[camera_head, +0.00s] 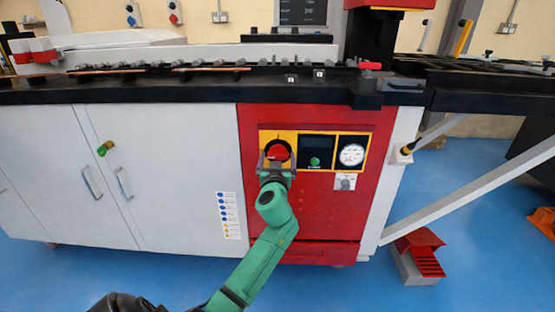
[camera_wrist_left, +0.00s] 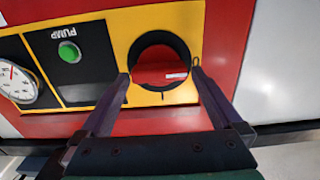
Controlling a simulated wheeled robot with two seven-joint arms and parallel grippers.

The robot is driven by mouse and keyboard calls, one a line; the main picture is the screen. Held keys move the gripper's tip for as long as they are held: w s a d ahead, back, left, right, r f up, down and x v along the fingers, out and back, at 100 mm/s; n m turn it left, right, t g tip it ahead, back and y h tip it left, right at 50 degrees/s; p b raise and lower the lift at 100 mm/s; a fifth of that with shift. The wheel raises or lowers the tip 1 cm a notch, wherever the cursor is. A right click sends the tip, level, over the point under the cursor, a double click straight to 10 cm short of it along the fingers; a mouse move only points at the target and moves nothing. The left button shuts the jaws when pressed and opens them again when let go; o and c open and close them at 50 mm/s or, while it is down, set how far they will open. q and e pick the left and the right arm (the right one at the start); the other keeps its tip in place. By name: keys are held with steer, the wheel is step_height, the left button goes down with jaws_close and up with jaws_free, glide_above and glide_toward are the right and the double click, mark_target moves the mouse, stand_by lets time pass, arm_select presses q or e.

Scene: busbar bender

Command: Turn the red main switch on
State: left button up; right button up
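The red main switch (camera_head: 278,150) is a round red knob in a black ring on a yellow plate, on the red front panel of the machine. It also shows in the left wrist view (camera_wrist_left: 158,72), where the picture is turned over. My left gripper (camera_head: 276,158) is in front of the switch at the end of the green arm. In the wrist view its two fingers (camera_wrist_left: 160,72) stand apart at either side of the black ring, with nothing held between them. I cannot tell whether a fingertip touches the ring. My right gripper is not in view.
Beside the switch are a green PUMP button (camera_head: 315,161) and a round gauge (camera_head: 351,154). White cabinet doors with handles (camera_head: 90,182) lie to the left. The black worktop edge (camera_head: 180,92) juts above the panel. A red foot pedal (camera_head: 420,250) stands on the blue floor at right.

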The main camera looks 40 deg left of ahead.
arm_select(q)
steer(key=c, duration=1)
